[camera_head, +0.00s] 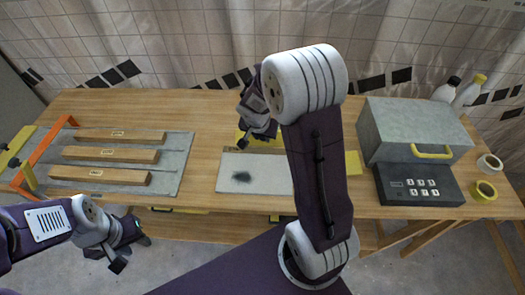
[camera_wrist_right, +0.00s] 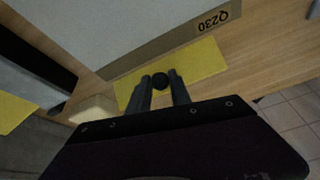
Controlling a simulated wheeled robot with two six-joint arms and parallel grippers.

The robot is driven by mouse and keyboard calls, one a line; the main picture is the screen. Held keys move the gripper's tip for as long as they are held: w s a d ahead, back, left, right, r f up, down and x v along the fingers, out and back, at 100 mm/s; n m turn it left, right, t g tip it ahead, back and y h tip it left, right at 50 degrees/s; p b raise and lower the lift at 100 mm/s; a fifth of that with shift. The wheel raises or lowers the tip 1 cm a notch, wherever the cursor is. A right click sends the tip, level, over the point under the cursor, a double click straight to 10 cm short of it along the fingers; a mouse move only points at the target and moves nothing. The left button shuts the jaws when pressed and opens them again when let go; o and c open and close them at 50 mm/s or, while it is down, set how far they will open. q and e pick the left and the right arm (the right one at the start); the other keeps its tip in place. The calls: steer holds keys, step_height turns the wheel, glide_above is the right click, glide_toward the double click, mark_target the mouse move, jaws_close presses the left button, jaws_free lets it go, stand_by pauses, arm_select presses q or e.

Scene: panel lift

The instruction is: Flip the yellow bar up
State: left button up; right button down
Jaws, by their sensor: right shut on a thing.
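Flat yellow pieces lie by the pale panel (camera_head: 232,168): one at its back edge (camera_head: 262,143), one at its right (camera_head: 353,162). My right gripper (camera_head: 243,140) is above the panel's back edge. My own arm hides part of the panel. My left gripper (camera_head: 131,253) is open and empty, in front of the table's front left edge. Which yellow piece is the bar is unclear.
At left, a grey tray (camera_head: 183,160) holds wooden bars (camera_head: 100,178), beside an orange frame (camera_head: 40,150) with yellow parts (camera_head: 14,146). At right stand a grey box (camera_head: 410,120) with a yellow handle (camera_head: 432,152), a keypad (camera_head: 400,185), bottles (camera_head: 469,92) and tape rolls (camera_head: 483,190).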

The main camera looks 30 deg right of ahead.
mark_target(262, 154)
steer(key=shift+s+a+f+t+h+b, duration=0.25)
steer(key=shift+s+f+t+h+b, duration=0.4)
steer(key=shift+b, duration=3.6)
steer(key=shift+s+a+f+t+h+b, duration=0.1)
steer(key=shift+s+a+t+h+b, duration=0.55)
steer(key=shift+b, duration=3.65)
steer(key=shift+s+d+f+t+h+b, duration=0.1)
steer(key=shift+f+t+h+b, duration=0.65)
steer(key=shift+b, duration=3.5)
steer(key=shift+r+t+y+b, duration=0.35)
steer(key=shift+r+t+b, duration=0.2)
steer(key=shift+r, duration=0.1)
steer(key=c, duration=1.2)
jaws_free()
